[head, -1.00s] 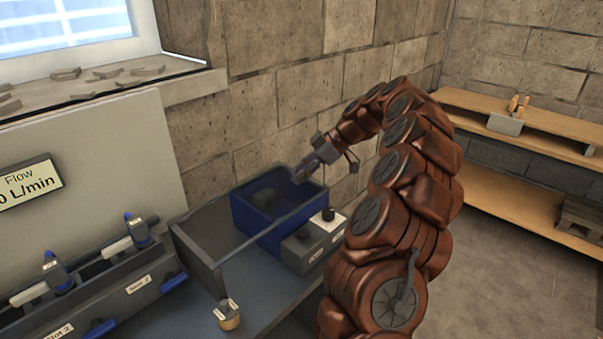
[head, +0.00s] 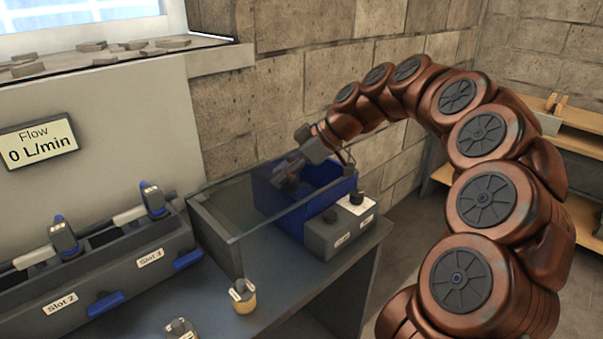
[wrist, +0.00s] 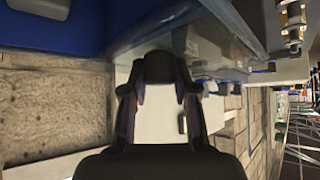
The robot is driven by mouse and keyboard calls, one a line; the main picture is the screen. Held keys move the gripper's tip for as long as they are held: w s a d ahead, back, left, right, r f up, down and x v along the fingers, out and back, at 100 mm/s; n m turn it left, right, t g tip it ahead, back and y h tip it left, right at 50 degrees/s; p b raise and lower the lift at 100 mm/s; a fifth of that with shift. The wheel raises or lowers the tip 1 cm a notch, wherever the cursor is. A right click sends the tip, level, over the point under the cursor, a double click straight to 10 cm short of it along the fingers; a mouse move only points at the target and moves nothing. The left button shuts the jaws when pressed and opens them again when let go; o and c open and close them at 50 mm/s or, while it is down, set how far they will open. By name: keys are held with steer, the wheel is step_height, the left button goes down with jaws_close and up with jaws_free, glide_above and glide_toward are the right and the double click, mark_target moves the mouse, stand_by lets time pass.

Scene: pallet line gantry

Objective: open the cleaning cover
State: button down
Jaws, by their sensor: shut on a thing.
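The cleaning cover (head: 228,200) looks like a clear glass-like panel at the top of the station, left of and partly over a blue bin (head: 278,202). My gripper (head: 289,172) is above the bin's left part, at the panel's right end. In the wrist view my gripper (wrist: 159,72) is shut on a dark knob-like part, apparently the cover's handle, beside the clear panel (wrist: 205,38). The exact contact is hidden by the fingers. The right part of the bin looks uncovered and bright blue.
A grey box (head: 338,230) with black knobs stands in front of the bin. A small brass-coloured object (head: 242,296) is on the bench. Slot holders (head: 100,262) with blue-topped devices stand at left. A display (head: 38,143) reads 0 L/min. The stone wall is close behind.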

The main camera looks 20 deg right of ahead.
steer(key=shift+s+a+b, duration=0.2)
steer(key=shift+a, duration=0.4)
steer(key=shift+s+a+b, duration=0.15)
steer(key=shift+s+a, duration=0.05)
steer(key=shift+a, duration=0.4)
steer(key=c, duration=0.9)
jaws_free()
steer(key=shift+o, duration=0.2)
steer(key=v, duration=1.2)
